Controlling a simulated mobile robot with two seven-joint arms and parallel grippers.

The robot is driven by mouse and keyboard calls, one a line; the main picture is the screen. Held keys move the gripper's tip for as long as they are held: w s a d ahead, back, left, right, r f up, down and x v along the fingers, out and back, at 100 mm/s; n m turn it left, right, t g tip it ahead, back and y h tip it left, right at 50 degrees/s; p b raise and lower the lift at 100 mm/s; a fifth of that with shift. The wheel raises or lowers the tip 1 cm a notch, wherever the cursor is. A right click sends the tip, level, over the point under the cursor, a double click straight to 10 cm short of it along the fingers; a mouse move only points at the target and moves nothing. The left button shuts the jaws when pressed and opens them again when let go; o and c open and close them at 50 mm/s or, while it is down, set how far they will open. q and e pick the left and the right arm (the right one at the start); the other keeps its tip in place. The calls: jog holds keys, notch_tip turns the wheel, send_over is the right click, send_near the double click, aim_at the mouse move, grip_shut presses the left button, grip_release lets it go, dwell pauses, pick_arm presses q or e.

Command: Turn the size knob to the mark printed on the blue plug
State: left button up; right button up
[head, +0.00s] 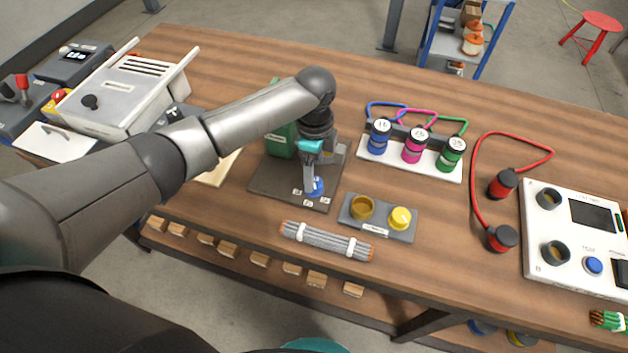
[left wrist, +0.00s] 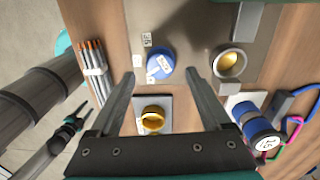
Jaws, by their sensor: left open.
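The blue size knob (head: 318,186) sits on a dark plate with small white labels in front of it. In the left wrist view the knob (left wrist: 160,66) has a white label on top, and its print is too small to read. My left gripper (head: 308,187) points down at the knob. Its open fingers (left wrist: 161,76) lie on either side of the knob in the wrist view; I cannot tell whether they touch it. The blue plug (head: 379,138) stands in a white rack; its top mark (left wrist: 265,143) looks like 15. What seems my right gripper (left wrist: 72,124) is small there.
Magenta (head: 415,146) and green (head: 451,154) plugs stand beside the blue one. A grey block with brass and yellow round parts (head: 378,232) and a cable bundle (head: 326,241) lie in front. A green box (head: 282,140) stands behind the knob. A white test panel (head: 540,225) is at right.

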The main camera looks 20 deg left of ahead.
pick_arm(q)
jog(key=shift+f+b, duration=0.35)
jog(key=shift+f, duration=1.7)
jog(key=shift+c, duration=0.4)
grip_shut()
jog(key=n+p, duration=0.2)
jog(key=p, duration=0.1)
jog(key=shift+s+r+n, duration=0.1)
jog(key=shift+r+n, duration=0.1)
jog(key=shift+n, duration=0.2)
jog(key=shift+f+n+p, duration=0.15)
jog(key=shift+n+p, duration=1.2)
jog(key=shift+n, duration=0.25)
